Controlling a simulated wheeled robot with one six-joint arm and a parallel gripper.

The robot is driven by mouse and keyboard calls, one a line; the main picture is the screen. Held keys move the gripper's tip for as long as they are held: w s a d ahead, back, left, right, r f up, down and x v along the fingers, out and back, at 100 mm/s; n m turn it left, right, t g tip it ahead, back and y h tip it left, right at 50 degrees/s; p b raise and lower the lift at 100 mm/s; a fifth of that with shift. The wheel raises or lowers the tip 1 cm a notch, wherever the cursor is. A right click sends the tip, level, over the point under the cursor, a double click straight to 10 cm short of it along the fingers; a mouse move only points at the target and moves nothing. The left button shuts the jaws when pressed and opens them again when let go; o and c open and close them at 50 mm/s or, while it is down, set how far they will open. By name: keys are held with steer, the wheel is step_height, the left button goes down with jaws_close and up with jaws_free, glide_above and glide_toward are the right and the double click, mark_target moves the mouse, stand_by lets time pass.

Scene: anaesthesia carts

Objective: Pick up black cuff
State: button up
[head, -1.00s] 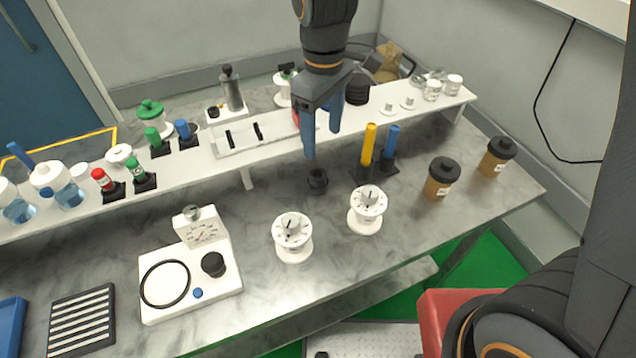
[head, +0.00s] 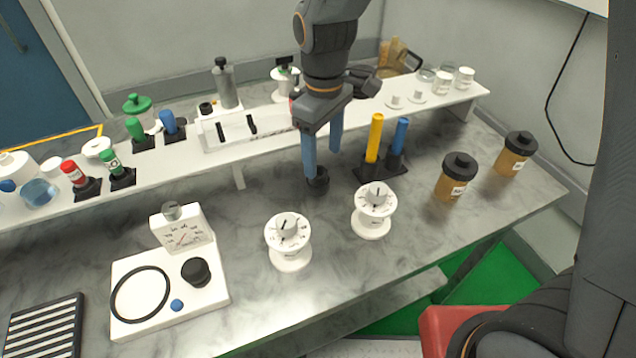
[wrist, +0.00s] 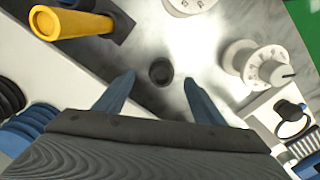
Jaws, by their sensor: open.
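The black cuff (head: 318,184) is a small, short, dark hollow cylinder standing on the grey marbled counter, in front of the white shelf. In the wrist view the cuff (wrist: 161,71) shows from above as a dark ring, between and just beyond the blue fingertips. My gripper (head: 322,165) points down over it with its two blue fingers apart and nothing held. In the head view the left fingertip overlaps the cuff's upper edge; I cannot tell whether they touch. The gripper's jaws (wrist: 159,80) also show wide apart in the wrist view.
Yellow and blue cylinders (head: 374,138) stand in a black holder close right of my gripper. Two white dials (head: 289,257) stand in front. The raised white shelf (head: 265,135) runs behind, with bottles and devices. A white gauge unit (head: 215,305) is front left; brown jars (head: 456,180) are right.

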mark_target(321, 174)
steer(key=shift+s+a+f+p, duration=0.1)
steer(key=shift+f+p, duration=0.4)
steer(key=shift+f, duration=1.15)
steer(key=shift+s+a+f+p, duration=0.1)
steer(key=shift+f+p, duration=0.4)
steer(key=shift+f, duration=1.15)
steer(key=c, duration=1.2)
steer(key=shift+o, duration=0.2)
steer(key=shift+r, duration=0.1)
